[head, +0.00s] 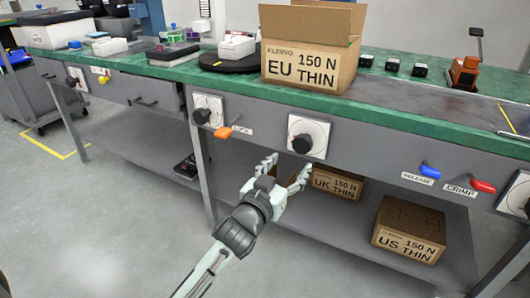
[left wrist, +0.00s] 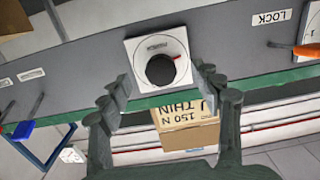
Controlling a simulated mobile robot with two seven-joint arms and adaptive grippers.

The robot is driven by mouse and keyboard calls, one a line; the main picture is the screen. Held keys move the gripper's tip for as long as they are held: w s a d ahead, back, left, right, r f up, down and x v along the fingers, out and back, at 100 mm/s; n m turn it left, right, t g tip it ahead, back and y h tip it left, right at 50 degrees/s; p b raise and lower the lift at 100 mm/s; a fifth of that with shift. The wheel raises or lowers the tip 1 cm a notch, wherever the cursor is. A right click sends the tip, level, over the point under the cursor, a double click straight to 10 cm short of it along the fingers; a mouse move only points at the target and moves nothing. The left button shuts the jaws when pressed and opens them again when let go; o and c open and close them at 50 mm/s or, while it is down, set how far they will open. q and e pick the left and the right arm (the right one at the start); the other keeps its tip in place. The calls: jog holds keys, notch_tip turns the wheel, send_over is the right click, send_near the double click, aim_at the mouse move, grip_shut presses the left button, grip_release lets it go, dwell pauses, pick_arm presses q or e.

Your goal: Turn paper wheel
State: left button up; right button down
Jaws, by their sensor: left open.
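A black round knob on a white square plate (head: 320,130) sits on the grey front panel of the bench. I take it to be the paper wheel; its small lettering is hard to read. In the left wrist view, the knob (left wrist: 161,70) is at upper centre, with a red mark on the plate beside it. My left gripper (head: 286,170) is open and empty, below and in front of the knob in the head view. In the left wrist view, its fingers (left wrist: 160,88) spread to either side of the knob, apparently apart from it. My right gripper is not in view.
An orange lever (head: 223,132) marked LOCK and another knob (head: 202,116) are to the left. A blue lever (head: 429,171) and a red lever (head: 482,185) are to the right. An open EU box (head: 305,75) stands above on the green bench; a US box (head: 408,228) sits below.

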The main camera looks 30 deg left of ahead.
aim_at(300, 147)
pick_arm(q)
jog(key=shift+w+r+t, duration=0.3)
jog(key=shift+w+r, duration=0.5)
jog(key=w, duration=0.6)
jog(key=shift+w+d+f, duration=0.15)
jog(key=shift+w+d, duration=0.05)
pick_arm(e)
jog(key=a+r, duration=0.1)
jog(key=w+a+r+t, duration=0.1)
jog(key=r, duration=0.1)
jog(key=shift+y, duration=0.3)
pick_arm(q)
jog(key=c, duration=1.2)
